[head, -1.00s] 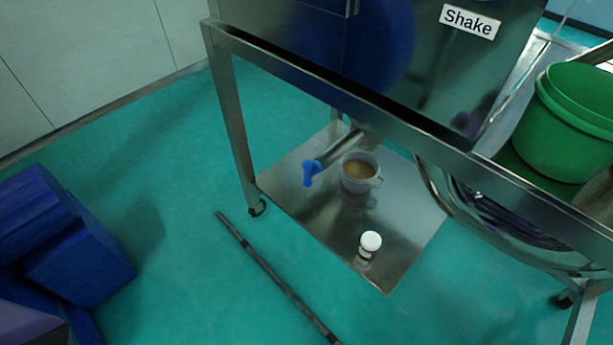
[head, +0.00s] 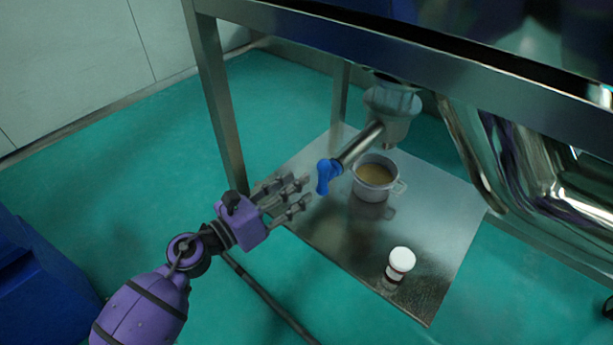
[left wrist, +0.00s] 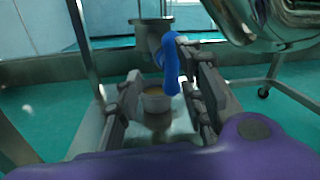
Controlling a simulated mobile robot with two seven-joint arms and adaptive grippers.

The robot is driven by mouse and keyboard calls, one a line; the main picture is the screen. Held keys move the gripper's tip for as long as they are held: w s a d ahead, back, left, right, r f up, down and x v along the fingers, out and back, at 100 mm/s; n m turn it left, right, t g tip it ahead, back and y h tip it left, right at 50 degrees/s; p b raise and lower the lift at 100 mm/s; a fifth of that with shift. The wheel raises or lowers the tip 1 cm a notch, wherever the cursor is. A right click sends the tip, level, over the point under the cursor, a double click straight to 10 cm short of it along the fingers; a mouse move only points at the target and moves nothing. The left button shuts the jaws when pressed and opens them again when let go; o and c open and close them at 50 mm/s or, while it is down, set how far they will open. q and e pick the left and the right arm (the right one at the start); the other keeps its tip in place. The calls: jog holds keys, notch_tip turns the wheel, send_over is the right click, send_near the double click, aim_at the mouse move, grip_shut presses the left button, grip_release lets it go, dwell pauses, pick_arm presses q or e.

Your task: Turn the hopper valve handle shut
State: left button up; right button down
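The blue valve handle (head: 327,175) sits at the end of a metal pipe (head: 360,146) under the hopper outlet (head: 392,108). My left gripper (head: 304,194) is open just left of the handle in the head view. In the left wrist view, the blue handle (left wrist: 170,62) hangs down between the spread fingers of my left gripper (left wrist: 158,88). I cannot tell whether a finger touches it. A pot (head: 372,180) with brownish contents stands on the lower shelf below the outlet. My right gripper is not in view.
A metal frame leg (head: 216,110) stands left of the valve, and a beam (head: 370,52) runs above it. A white-capped jar (head: 400,263) stands on the lower shelf (head: 335,240). A dark bar (head: 265,295) lies on the floor. Blue boxes (head: 40,270) are at left.

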aim_at(323, 176)
pick_arm(q)
jog(key=w+d+m, duration=0.1)
jog(key=d, duration=0.1)
jog(key=w+d, duration=0.2)
jog(key=w+d+m+g, duration=0.1)
jog(key=d, duration=0.1)
jog(key=shift+w+d+f+m, duration=0.15)
jog(key=shift+d+f+m, duration=0.15)
jog(key=shift+d, duration=0.1)
grip_shut()
